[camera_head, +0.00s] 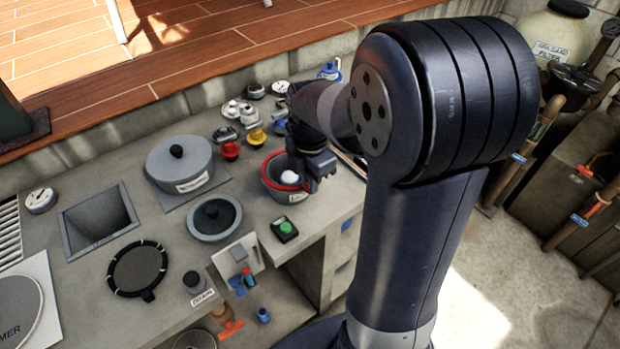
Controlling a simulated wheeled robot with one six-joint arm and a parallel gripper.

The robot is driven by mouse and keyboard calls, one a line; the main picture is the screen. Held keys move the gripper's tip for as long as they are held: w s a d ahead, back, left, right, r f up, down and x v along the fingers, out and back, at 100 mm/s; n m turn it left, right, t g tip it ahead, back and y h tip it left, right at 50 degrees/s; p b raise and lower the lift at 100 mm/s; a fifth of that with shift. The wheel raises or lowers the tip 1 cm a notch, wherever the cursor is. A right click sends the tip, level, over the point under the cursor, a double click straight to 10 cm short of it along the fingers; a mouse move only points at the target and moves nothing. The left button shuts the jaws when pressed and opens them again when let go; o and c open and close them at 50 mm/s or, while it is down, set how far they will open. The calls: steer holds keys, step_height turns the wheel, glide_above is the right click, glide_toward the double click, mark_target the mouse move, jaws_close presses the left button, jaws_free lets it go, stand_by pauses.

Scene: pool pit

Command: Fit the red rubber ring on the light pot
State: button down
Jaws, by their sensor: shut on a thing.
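The light pot (279,193) is a grey round pot with a white label, standing near the right edge of the concrete counter. A white round thing (289,177) shows inside it. My gripper (309,182) is over the pot's right side, shut on the ring.
A green-button box (285,229) sits just in front. Red and yellow knobs (230,150) and several fittings crowd behind. A square opening (98,222) lies left.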

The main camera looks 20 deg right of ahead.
steer(key=c, duration=1.3)
jaws_free()
steer(key=shift+c, duration=0.2)
steer(key=shift+o, duration=0.8)
steer(key=shift+r, duration=0.1)
steer(key=shift+r+p, duration=2.15)
steer(key=shift+r, duration=0.3)
step_height(320, 180, up, 4)
steer(key=p, duration=0.3)
steer(key=shift+w+f+t+b, duration=0.1)
steer(key=shift+w+t+b, duration=0.05)
steer(key=shift+t+b, duration=0.2)
